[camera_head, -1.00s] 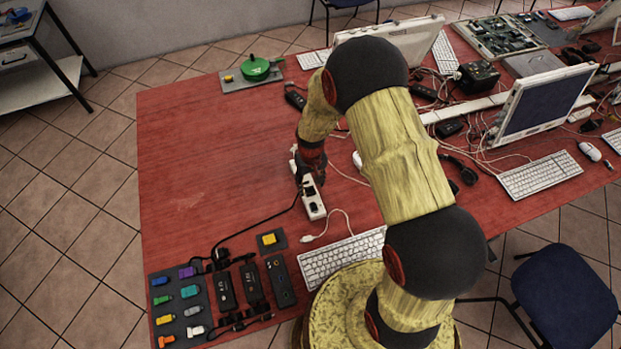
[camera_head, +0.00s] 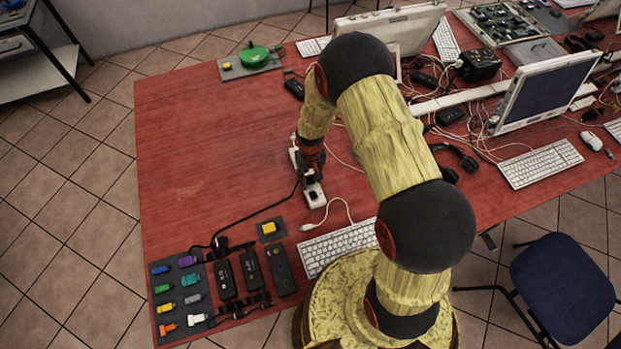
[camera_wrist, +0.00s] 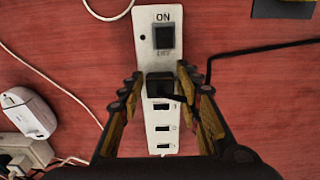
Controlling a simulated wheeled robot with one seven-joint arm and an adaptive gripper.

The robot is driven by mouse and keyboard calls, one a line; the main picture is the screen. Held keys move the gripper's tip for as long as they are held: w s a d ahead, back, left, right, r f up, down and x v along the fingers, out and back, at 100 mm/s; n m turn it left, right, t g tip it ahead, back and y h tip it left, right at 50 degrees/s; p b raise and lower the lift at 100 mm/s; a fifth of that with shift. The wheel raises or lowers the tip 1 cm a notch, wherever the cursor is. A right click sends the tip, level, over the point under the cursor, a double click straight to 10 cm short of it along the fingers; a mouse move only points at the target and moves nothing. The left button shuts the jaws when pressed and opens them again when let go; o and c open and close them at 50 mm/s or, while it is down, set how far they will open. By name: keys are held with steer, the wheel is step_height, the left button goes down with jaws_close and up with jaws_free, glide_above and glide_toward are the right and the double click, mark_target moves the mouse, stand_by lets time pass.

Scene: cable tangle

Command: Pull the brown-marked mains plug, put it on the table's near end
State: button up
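A white power strip (camera_wrist: 150,20) lies on the red table, with an ON/OFF rocker switch and a row of sockets. In the head view the strip (camera_head: 316,197) is partly hidden by my gripper (camera_head: 311,176). A black plug (camera_wrist: 160,86) sits in the strip just below the switch in the wrist view. My gripper (camera_wrist: 160,82) is open, with one finger on each side of this plug and a narrow gap showing. A black cable (camera_wrist: 260,53) runs off to the right. I see no brown mark on the plug.
A white adapter (camera_wrist: 27,110) and white cables lie left of the strip in the wrist view. In the head view a keyboard (camera_head: 335,246), a yellow-button pad (camera_head: 270,230), black power bricks (camera_head: 251,271) and a tray of coloured pieces (camera_head: 165,269) occupy the near end. The table's left part is clear.

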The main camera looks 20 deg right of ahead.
steer(key=c, duration=0.7)
jaws_close()
